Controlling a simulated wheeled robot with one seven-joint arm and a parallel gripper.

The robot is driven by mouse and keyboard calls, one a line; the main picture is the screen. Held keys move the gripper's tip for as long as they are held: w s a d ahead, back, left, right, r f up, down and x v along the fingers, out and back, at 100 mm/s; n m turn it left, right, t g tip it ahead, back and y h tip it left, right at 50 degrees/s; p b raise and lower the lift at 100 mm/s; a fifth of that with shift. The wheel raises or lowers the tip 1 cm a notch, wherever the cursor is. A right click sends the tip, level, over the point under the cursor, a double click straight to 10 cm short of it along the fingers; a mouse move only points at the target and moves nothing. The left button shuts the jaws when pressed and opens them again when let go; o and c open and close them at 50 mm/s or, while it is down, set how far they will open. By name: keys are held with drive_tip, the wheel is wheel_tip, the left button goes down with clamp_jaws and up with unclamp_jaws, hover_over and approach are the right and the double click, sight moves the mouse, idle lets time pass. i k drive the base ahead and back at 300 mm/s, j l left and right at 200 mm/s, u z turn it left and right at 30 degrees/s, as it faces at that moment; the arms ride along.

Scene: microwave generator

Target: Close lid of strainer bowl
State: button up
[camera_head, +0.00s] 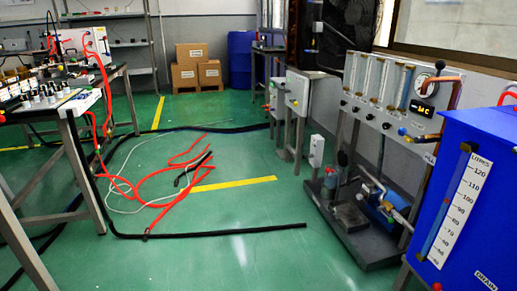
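I cannot make out a strainer bowl or its lid in the head view. My gripper does not show in this view. A floor-standing rig (366,238) with a small pump and pipes stands at the right of centre. Its parts are too small to tell whether any of them is a strainer bowl.
A blue tank (492,150) with a litre scale stands at the right. A metal-legged bench (75,160) with equipment is at the left. Red hoses (150,200) and a black cable (230,232) lie on the green floor. Cardboard boxes (195,67) stand at the back.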

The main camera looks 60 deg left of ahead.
sight(344, 160)
drive_tip(key=u, duration=1.5)
drive_tip(key=i+j+z, duration=0.1)
drive_tip(key=i, duration=0.45)
drive_tip(key=i+j+z, duration=0.1)
drive_tip(key=i+j, duration=0.15)
drive_tip(key=i, duration=0.3)
drive_tip(key=i+j+z, duration=0.1)
drive_tip(key=i, duration=0.45)
drive_tip(key=i+j, duration=0.4)
drive_tip(key=i+j+z, duration=0.15)
drive_tip(key=i, duration=0.5)
drive_tip(key=i+j+z, duration=0.1)
drive_tip(key=i+j, duration=0.35)
